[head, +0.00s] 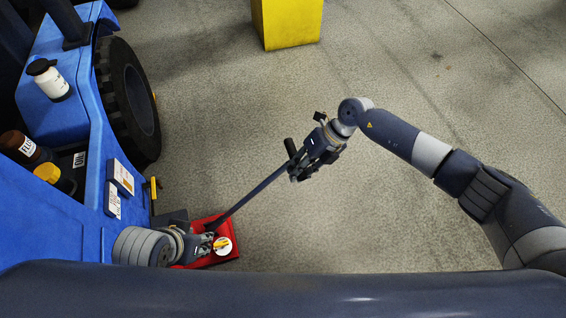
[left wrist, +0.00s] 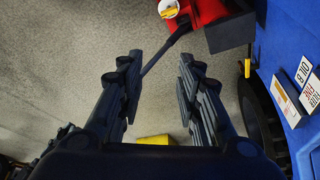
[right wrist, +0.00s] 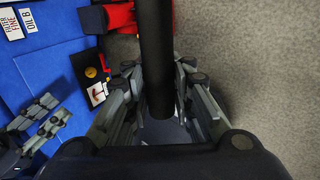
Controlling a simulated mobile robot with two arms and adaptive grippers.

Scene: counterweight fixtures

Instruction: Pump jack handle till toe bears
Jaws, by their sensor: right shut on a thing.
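The red jack (head: 228,225) sits on the floor by the blue vehicle, low in the head view. It also shows at the top of the left wrist view (left wrist: 207,10). Its long dark handle (head: 255,190) slopes up to the right; the handle fills the middle of the right wrist view (right wrist: 157,50). My right gripper (head: 308,163) is shut on the handle near its upper end. My left gripper (left wrist: 160,75) is open and empty, with the jack beyond its fingers. A dark block (left wrist: 232,33) is beside the jack; whether it touches the vehicle is unclear.
The blue vehicle (head: 60,225) and its black wheel (head: 130,98) are at the left. Bottles (head: 50,80) and labelled boxes (head: 122,178) rest on it. A yellow post (head: 287,22) stands at the back. Concrete floor right of the handle is clear.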

